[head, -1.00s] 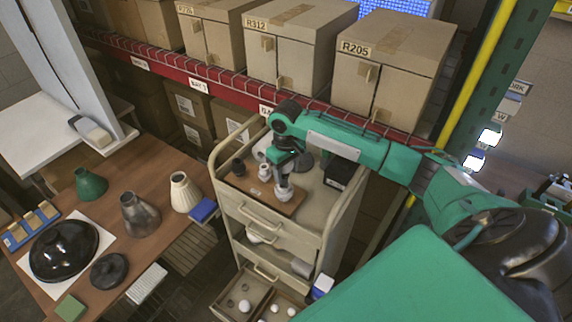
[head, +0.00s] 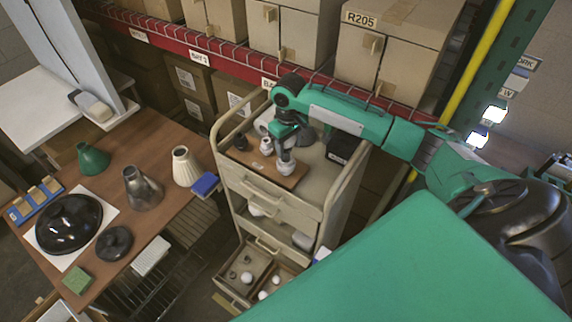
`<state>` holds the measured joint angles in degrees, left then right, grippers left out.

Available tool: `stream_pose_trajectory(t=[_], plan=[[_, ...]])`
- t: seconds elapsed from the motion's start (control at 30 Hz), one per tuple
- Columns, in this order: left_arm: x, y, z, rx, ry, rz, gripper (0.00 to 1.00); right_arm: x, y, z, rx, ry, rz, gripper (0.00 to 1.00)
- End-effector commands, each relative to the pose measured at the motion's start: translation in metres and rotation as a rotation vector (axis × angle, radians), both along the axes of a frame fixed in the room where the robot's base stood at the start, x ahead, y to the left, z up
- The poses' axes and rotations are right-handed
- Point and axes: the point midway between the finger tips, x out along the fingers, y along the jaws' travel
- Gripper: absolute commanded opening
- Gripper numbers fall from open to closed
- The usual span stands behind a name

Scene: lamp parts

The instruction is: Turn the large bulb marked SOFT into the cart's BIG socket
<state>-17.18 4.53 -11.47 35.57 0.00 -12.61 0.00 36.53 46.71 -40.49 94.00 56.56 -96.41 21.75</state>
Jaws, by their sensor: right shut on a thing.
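My right gripper (head: 285,151) reaches down over the cart (head: 333,199) from the upper right. It is shut on a small, mostly hidden thing, which looks like the large bulb; no SOFT mark is readable. Just below the fingers is a white round piece (head: 285,166) at the right end of a brown board (head: 262,172) on the cart top. I cannot tell whether this is bulb or socket, or whether they touch. A white socket (head: 266,146) and a dark socket (head: 250,154) stand farther left on the board. No BIG label is readable. My left gripper is out of view.
A black box (head: 342,149) stands at the cart top's right. An open lower drawer (head: 237,289) holds several white bulbs. The brown table (head: 150,211) at left carries lampshades and a black dome (head: 68,222). Shelf boxes (head: 365,65) stand behind the cart.

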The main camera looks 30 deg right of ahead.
Motion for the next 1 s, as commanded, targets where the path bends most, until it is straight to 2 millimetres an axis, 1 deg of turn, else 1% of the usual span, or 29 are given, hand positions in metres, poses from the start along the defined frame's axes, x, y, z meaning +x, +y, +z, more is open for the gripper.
stream_pose_trajectory(t=[0.27, 0.63, 1.0], plan=[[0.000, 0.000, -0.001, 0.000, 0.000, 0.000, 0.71, 0.000, 0.000, -0.003, 0.000, 0.001, 0.000, 0.33], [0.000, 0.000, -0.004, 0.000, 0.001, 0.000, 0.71, 0.000, 0.000, -0.023, 0.001, 0.001, 0.001, 0.33], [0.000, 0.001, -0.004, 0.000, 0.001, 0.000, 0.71, 0.000, 0.000, -0.025, 0.000, 0.000, 0.000, 0.33]])
